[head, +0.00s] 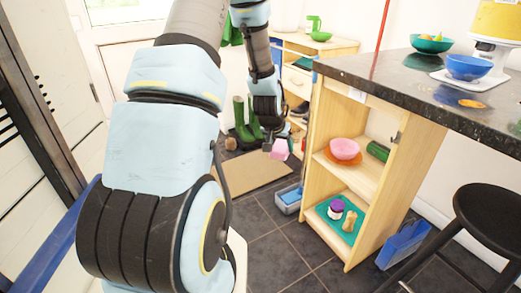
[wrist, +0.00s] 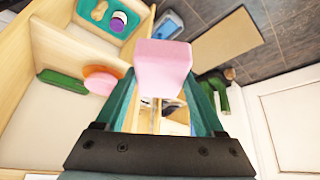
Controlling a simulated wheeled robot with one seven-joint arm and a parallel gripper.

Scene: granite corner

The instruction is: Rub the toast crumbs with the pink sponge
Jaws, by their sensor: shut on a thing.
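The pink sponge (head: 280,150) is held at the end of my arm, left of the wooden shelf unit and below counter height. My gripper (head: 273,144) is shut on it. In the wrist view the sponge (wrist: 163,62) sticks out between the two green fingers of my gripper (wrist: 162,98). A flat orange-brown patch on the dark granite counter (head: 412,70) may be the toast crumbs (head: 471,103); it is too small to be sure. The patch lies well right of my gripper.
Shelves below hold a pink bowl (head: 345,148) and a purple-lidded jar (head: 336,208). A black stool (head: 487,215) stands at right. Green boots (head: 241,120) stand behind.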

